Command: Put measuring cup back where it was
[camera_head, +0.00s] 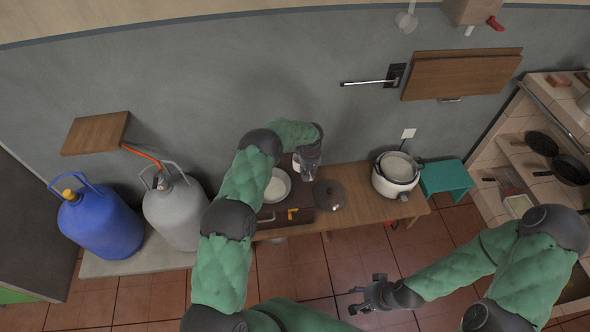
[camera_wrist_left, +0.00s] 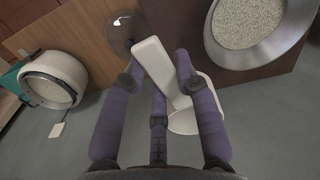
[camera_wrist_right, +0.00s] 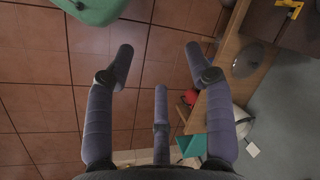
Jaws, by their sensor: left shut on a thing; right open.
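The white measuring cup (camera_wrist_left: 160,65) lies between the fingers of my left gripper (camera_wrist_left: 153,75) in the left wrist view, its long flat part pointing toward the counter. In the head view my left gripper (camera_head: 308,160) is above the back of the wooden counter near the wall, mostly hiding the cup (camera_head: 296,163). It is shut on the cup, just right of a metal bowl of rice (camera_head: 271,196). The bowl also shows in the left wrist view (camera_wrist_left: 225,56). My right gripper (camera_head: 354,300) is open and empty over the tiled floor, in front of the counter.
A glass lid (camera_head: 328,194) lies right of the dark burner box (camera_head: 265,218). A white rice cooker (camera_head: 396,186) stands open at the counter's right end, beside a teal stool (camera_head: 446,177). Gas cylinders (camera_head: 100,226) stand left. A folded wooden shelf (camera_head: 460,76) is on the wall.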

